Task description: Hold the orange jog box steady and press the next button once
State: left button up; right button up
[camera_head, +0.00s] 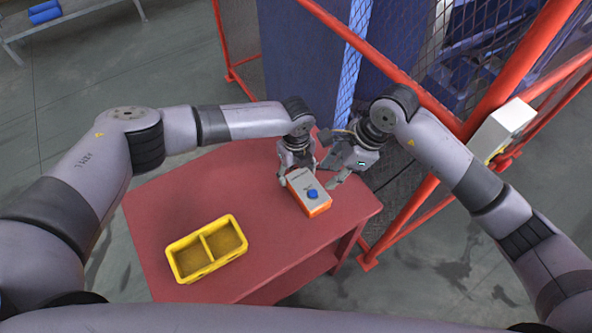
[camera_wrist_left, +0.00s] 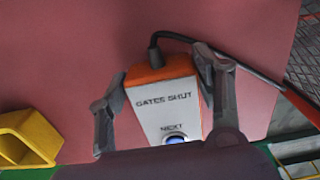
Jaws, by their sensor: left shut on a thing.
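The orange jog box (camera_head: 309,192) with a pale grey face lies on the red table, and a blue button (camera_head: 312,194) shows on its face. My left gripper (camera_head: 298,172) is shut on the box at its far end. The blue next button (camera_wrist_left: 177,139) is partly cut off there by the dark gripper body. My right gripper (camera_head: 334,174) is just right of the box, apart from the button; its finger opening is unclear.
The red table (camera_head: 180,205) carries a yellow two-compartment bin (camera_head: 207,248) at the front left. A black cable (camera_wrist_left: 200,43) leaves the box's far end. A red-framed mesh fence (camera_head: 400,75) stands close behind and right. The table's left part is clear.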

grip_shut()
dwell(0.3)
dwell(1.3)
